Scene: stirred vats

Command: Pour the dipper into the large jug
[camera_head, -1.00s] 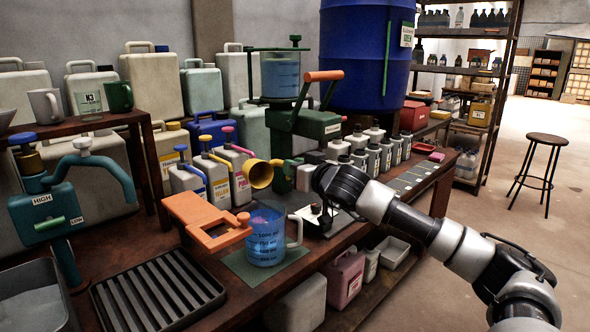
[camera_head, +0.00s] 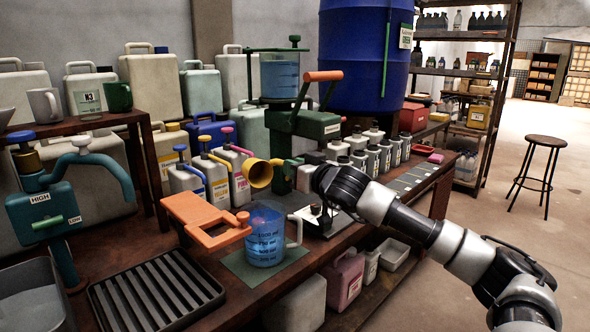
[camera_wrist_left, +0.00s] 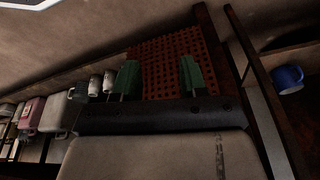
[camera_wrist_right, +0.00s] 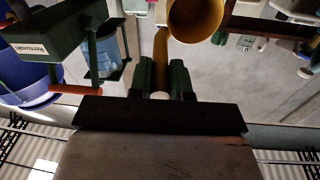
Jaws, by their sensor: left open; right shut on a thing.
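The dipper is a yellow cup (camera_head: 259,173) on a long handle. It is tipped on its side above the large jug, its open mouth facing left and towards the head camera. The large jug (camera_head: 265,240) is clear blue with volume marks and a pale handle, upright on a green mat (camera_head: 238,268). My right gripper (camera_head: 290,170) is shut on the dipper's handle; the right wrist view shows the handle between its fingers (camera_wrist_right: 162,78). I cannot see any stream between cup and jug. My left gripper (camera_wrist_left: 160,77) is open and empty, seen only in the left wrist view.
An orange clamp-like piece (camera_head: 205,215) lies close left of the jug. A black slatted rack (camera_head: 155,288) and teal pump (camera_head: 45,210) are further left. Several bottles (camera_head: 215,178) and a green stand with a clear vat (camera_head: 280,75) stand behind the dipper.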

